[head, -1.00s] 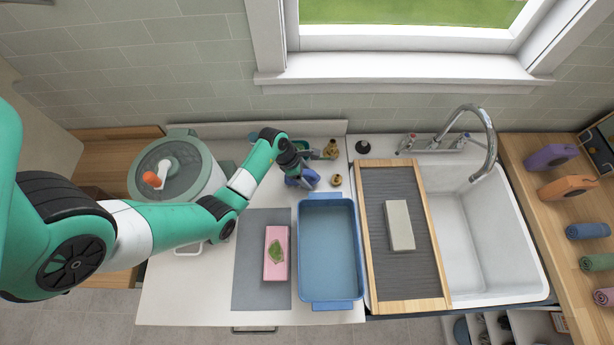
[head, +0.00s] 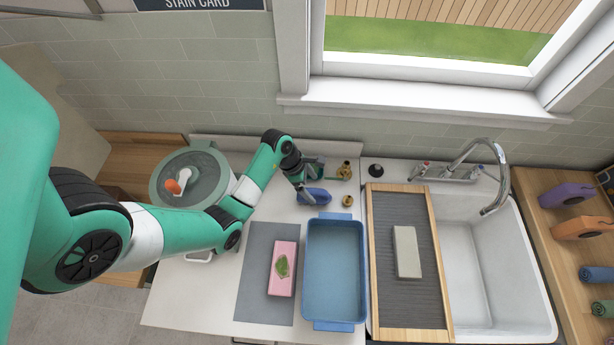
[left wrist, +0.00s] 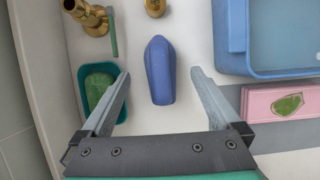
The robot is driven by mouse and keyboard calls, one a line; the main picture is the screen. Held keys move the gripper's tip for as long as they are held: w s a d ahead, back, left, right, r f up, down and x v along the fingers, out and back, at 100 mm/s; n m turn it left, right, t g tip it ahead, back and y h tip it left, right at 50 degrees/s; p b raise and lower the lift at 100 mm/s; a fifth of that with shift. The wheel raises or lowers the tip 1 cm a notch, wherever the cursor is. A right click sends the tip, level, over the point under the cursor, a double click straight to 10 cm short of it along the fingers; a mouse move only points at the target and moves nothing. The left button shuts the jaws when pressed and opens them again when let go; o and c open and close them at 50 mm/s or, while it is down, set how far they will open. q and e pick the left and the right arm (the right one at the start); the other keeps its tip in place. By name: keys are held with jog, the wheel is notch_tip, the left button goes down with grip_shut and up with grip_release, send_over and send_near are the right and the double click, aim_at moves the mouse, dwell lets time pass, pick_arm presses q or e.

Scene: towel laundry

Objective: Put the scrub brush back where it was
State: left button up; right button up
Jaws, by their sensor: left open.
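A blue, rounded, elongated object (head: 316,197), which looks like the scrub brush, lies on the white counter just behind the blue tub. Its bristles are not visible. In the left wrist view the blue brush (left wrist: 160,72) lies between my open fingers with gaps on both sides. My left gripper (head: 304,187) is open and empty above it; the left wrist view shows both fingers (left wrist: 160,82) spread. A teal dish (left wrist: 98,84) with a green inside stands left of the brush in that view, near the left finger. My right gripper is not in view.
The blue tub (head: 308,270) stands in front of the brush. A pink block (head: 283,262) with a green patch lies on a grey mat (head: 252,295). Brass pieces (head: 345,170) stand behind, right of the gripper. A ribbed board (head: 388,300) with a grey block adjoins the sink (head: 465,280).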

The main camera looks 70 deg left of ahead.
pick_arm(q)
jog(key=v, duration=0.5)
jog(key=shift+p, duration=0.35)
